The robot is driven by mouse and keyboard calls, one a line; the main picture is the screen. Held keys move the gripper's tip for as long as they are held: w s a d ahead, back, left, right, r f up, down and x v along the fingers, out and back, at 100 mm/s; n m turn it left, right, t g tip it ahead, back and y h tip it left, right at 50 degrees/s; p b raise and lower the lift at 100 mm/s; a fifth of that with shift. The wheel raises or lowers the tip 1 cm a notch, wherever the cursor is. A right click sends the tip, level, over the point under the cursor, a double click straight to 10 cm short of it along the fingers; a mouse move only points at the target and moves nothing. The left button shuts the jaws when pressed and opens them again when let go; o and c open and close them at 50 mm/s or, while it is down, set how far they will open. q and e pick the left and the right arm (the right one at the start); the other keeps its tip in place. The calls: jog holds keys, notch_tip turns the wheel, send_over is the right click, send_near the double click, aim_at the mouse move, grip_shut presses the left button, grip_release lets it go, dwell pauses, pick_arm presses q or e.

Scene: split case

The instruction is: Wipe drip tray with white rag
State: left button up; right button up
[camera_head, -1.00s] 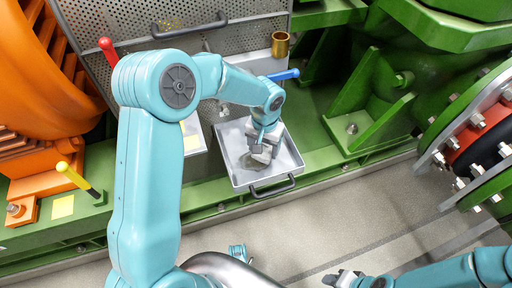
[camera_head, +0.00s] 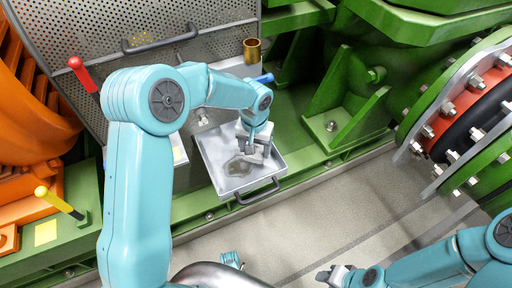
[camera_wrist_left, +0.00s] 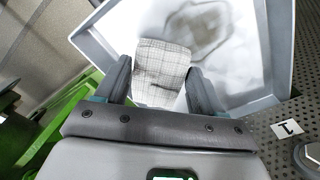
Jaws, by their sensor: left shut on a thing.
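The drip tray (camera_head: 205,163) is a shallow grey square pan with a dark handle at its front. A brownish wet stain (camera_head: 237,167) lies on its floor, and the stain also shows in the left wrist view (camera_wrist_left: 200,28). My left gripper (camera_head: 251,153) is down inside the tray, right of the stain. It is shut on the white rag (camera_wrist_left: 161,70), which has a grey check pattern and a darker smudge. The rag lies between the fingers against the tray floor, near the stain. My right gripper (camera_head: 331,275) is low over the floor, away from the tray; its jaw opening is unclear.
A perforated panel (camera_head: 130,60) stands behind the tray. A brass cup (camera_head: 252,50), a blue lever (camera_head: 263,78) and a red lever (camera_head: 83,74) are nearby. Green machine frames and a bolted flange (camera_head: 462,110) stand at right.

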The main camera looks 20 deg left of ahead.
pick_arm(q)
jog(key=shift+s+a+r+b, duration=0.1)
jog(key=shift+s+a+b, duration=0.1)
jog(key=shift+s+a, duration=1.1)
jog(key=shift+s+a+r+b, duration=0.1)
jog(key=shift+s+a+b, duration=0.15)
jog(key=shift+s+a, duration=1.05)
jog(key=shift+s+a+b, duration=0.2)
jog(key=shift+s+a, duration=0.7)
jog(key=shift+s, duration=0.7)
notch_tip(320, 180, up, 6)
jog(key=p, duration=0.4)
jog(key=shift+p, duration=0.3)
notch_tip(320, 180, up, 3)
jog(key=shift+p, duration=1.15)
